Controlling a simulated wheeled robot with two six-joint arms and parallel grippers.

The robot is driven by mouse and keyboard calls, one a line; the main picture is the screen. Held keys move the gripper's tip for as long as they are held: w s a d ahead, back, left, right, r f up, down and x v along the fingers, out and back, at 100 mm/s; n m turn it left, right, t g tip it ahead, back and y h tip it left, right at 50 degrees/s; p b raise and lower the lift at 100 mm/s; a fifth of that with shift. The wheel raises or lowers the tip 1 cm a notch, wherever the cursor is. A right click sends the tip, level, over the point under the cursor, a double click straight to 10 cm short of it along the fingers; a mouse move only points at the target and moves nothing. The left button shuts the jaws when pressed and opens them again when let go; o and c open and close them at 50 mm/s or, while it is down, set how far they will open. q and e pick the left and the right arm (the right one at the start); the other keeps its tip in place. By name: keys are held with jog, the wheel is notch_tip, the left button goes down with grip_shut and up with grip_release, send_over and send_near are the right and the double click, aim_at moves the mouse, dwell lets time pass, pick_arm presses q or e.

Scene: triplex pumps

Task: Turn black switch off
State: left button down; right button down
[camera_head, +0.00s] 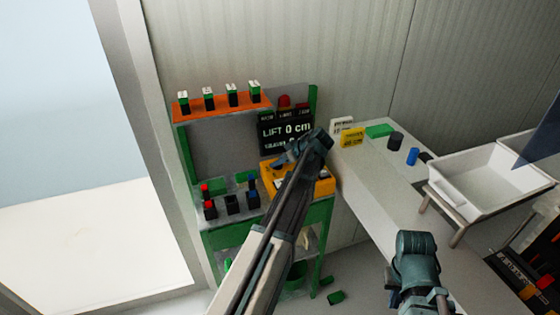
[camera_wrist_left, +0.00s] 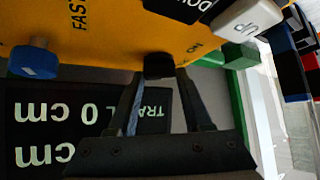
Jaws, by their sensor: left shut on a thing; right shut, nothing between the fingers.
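The black switch (camera_wrist_left: 158,66) is a small dark knob on a yellow panel (camera_wrist_left: 110,35), beside the printed word ON. My left gripper (camera_wrist_left: 160,78) has its two dark fingers around this knob and is shut on it. In the head view my left gripper (camera_head: 281,160) reaches over the yellow control box (camera_head: 318,186), and the arm hides part of the box and the switch. My right gripper (camera_head: 393,278) is low at the right in the head view, away from the box, and shut and empty; its fingertips are hard to make out.
A blue knob (camera_wrist_left: 34,62) sits on the same panel, and a white UP button (camera_wrist_left: 247,18) is near the switch. A black display (camera_head: 284,131) reads LIFT 0 cm. A green bench (camera_head: 313,220) carries the box. A white tray (camera_head: 492,176) stands right.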

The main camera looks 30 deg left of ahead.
pick_arm(q)
jog(key=m+t, duration=0.2)
jog(key=m, duration=0.1)
jog(key=shift+s+t+h, duration=0.3)
jog(key=shift+s+h, duration=0.05)
jog(key=shift+h, duration=0.05)
jog(key=shift+a+m+t+h, duration=0.1)
jog(key=shift+m+t+h, duration=0.65)
jog(key=shift+m, duration=0.85)
jog(key=shift+t, duration=0.25)
jog(key=shift+c, duration=1.6)
grip_release()
jog(key=p+v, duration=0.9)
jog(key=v, duration=0.4)
jog(key=shift+d+r+p, duration=0.2)
jog(key=shift+d+p, duration=0.1)
jog(key=shift+p, duration=0.1)
